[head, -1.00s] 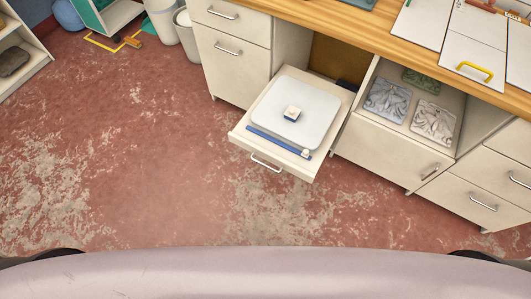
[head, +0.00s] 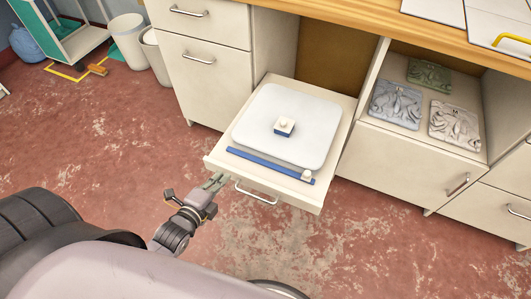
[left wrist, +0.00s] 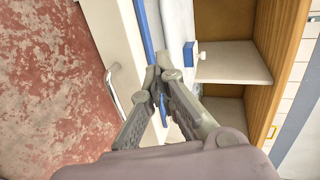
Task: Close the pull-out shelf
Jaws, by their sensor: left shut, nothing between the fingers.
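The pull-out shelf (head: 225,165) stands pulled out of the cream cabinet, with a metal bar handle (head: 257,193) on its front. A white rounded plate with a small blue-and-white block (head: 284,127) lies on it, and a blue strip (head: 262,164) runs along its front. My left gripper (head: 214,181) is shut and empty, close to the shelf's front left of the handle; I cannot tell whether it touches. In the left wrist view the shut fingertips (left wrist: 162,78) appear in front of the shelf, with the handle (left wrist: 114,90) to their left. My right gripper is out of view.
An open compartment with several patterned tiles (head: 396,102) is right of the shelf. Closed drawers (head: 205,80) stand to the left under the wooden worktop (head: 340,25). Bins (head: 128,42) stand at the back left. The red floor (head: 90,130) before the shelf is clear.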

